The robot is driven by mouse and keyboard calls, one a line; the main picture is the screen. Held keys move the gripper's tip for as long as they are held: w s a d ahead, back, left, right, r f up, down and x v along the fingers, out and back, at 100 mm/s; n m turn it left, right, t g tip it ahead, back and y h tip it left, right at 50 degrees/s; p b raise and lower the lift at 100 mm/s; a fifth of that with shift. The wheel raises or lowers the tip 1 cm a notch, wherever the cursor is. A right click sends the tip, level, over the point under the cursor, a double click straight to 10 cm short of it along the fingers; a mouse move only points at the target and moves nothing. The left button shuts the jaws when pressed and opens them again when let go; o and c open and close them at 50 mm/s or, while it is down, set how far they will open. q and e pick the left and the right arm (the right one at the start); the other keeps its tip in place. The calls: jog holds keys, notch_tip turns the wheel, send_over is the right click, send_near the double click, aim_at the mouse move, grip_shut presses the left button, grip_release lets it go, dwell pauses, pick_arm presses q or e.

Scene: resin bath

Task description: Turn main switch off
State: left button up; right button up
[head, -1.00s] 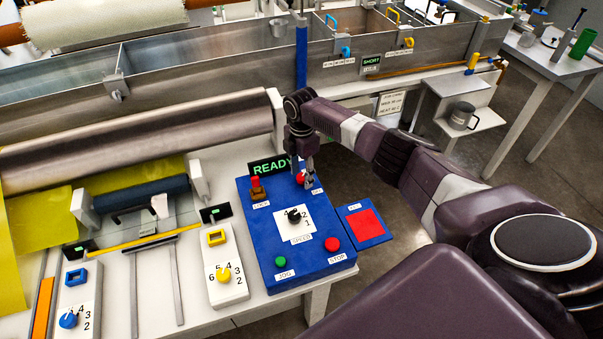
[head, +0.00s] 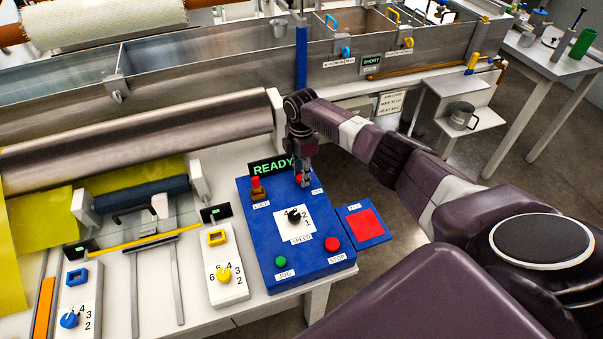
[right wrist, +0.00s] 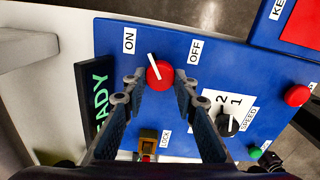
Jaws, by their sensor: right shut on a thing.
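The main switch is a round red knob (right wrist: 160,76) with a white pointer, on the blue control panel (right wrist: 185,22). In the right wrist view its pointer aims between the ON label (right wrist: 129,40) and the OFF label (right wrist: 196,50), leaning slightly to the ON side. My right gripper (right wrist: 160,82) is over the panel with one finger on each side of the knob, shut on it. In the head view my right gripper (head: 304,181) hides most of the knob. My left gripper is not in view.
The panel also has a green-lit READY display (head: 271,166), a red-topped lock switch (head: 256,188), a black speed dial (head: 293,215), a green jog button (head: 281,261) and a red stop button (head: 332,244). A red key pad (head: 365,223) lies to the right. A steel roller (head: 140,145) runs behind.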

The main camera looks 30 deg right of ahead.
jog(key=m+p, duration=0.1)
jog(key=m, duration=0.3)
jog(key=shift+w+r, duration=0.1)
jog(key=shift+r, duration=0.05)
jog(key=m+p, duration=0.1)
jog(key=m, duration=0.3)
jog(key=m+p, duration=0.1)
jog(key=m, duration=0.3)
jog(key=shift+w+d+m, duration=0.1)
jog(key=shift+m, duration=0.2)
jog(key=shift+d+m+p, duration=0.1)
jog(key=shift+m+p, duration=0.5)
jog(key=shift+m, duration=1.2)
jog(key=o, duration=1.2)
jog(key=shift+c, duration=0.2)
